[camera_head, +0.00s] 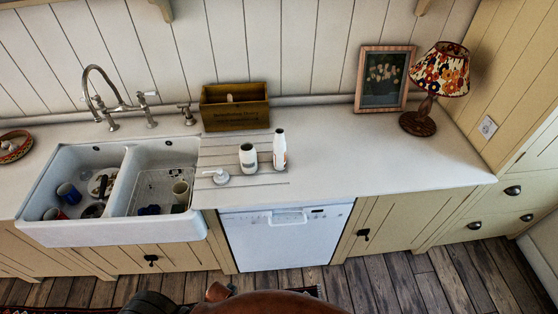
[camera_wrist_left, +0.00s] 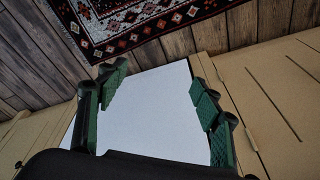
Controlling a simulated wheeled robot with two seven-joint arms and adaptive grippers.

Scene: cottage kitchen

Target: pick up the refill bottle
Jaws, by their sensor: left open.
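The likely refill bottle (camera_head: 279,150) is the taller white bottle with a narrower neck and dark markings, upright on the counter in the head view. To its left stands a shorter white bottle (camera_head: 248,158) with a dark open top. A white pump top (camera_head: 217,177) lies further left on the drainer grooves. My left gripper (camera_wrist_left: 157,85) shows in the left wrist view, its green-padded fingers wide apart with nothing held. No bottle shows in that view. My right gripper is not in view.
A wooden box (camera_head: 235,109) stands behind the bottles. A double sink (camera_head: 125,203) with dishes is to the left. A picture frame (camera_head: 384,78) and a lamp (camera_head: 439,78) stand to the right. The counter (camera_head: 350,160) right of the bottles is clear. A patterned rug (camera_wrist_left: 140,22) lies on the floor.

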